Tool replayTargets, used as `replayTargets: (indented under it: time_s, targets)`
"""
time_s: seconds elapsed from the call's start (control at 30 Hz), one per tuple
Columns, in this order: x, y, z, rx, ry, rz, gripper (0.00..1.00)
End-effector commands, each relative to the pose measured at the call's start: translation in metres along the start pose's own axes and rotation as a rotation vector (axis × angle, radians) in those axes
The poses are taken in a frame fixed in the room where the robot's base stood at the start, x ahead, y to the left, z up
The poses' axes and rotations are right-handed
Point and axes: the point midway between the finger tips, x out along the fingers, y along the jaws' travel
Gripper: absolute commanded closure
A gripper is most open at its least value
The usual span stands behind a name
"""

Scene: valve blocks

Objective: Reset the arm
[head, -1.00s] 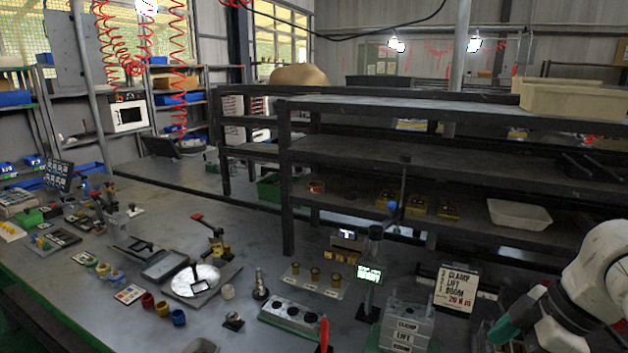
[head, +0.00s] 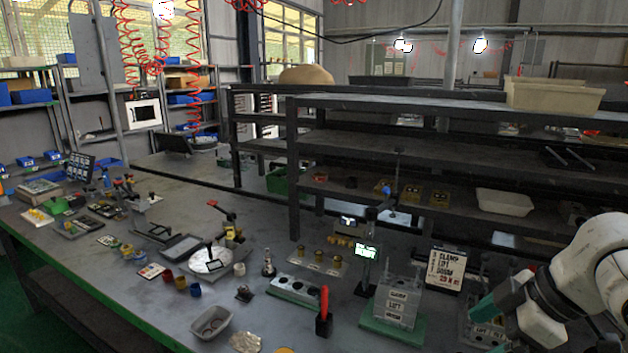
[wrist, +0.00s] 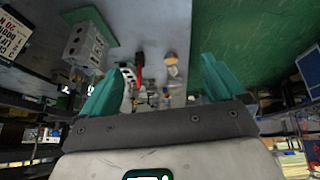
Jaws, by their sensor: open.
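My arm is at the right edge of the head view, and my gripper (head: 490,326) points left, beside the labelled valve block. In the wrist view my gripper (wrist: 155,82) shows two teal fingers spread wide apart with nothing between them. The grey valve block (head: 395,305), marked with words such as LIFT, stands on a green plate on the bench. It also shows in the wrist view (wrist: 85,45) at the upper left, apart from the fingers. Part of another block under the gripper is hidden by it.
A sign reading CLAMP, LIFT, BOOM (head: 445,270) stands behind the gripper. A red-handled tool (head: 324,312) stands left of the block. A grey bin (head: 211,322) is near the bench's front edge. Dark shelving (head: 340,145) rises behind. Green floor (wrist: 250,45) shows clear.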

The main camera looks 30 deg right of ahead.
Motion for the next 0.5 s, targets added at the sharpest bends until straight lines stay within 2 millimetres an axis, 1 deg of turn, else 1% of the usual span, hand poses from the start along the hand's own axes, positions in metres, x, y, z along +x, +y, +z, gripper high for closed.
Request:
replayTargets:
  time_s: [0.03, 0.17, 0.33, 0.43, 0.5]
  targets:
    - [0.003, 0.001, -0.011, -0.004, 0.027, 0.006, 0.04]
    - [0.007, 0.004, -0.037, -0.007, 0.095, 0.030, 0.04]
    - [0.015, 0.007, -0.076, 0.015, 0.209, 0.059, 0.04]
    - [0.025, 0.005, -0.102, 0.058, 0.291, 0.066, 0.04]
    - [0.036, 0.002, -0.116, 0.107, 0.345, 0.066, 0.04]
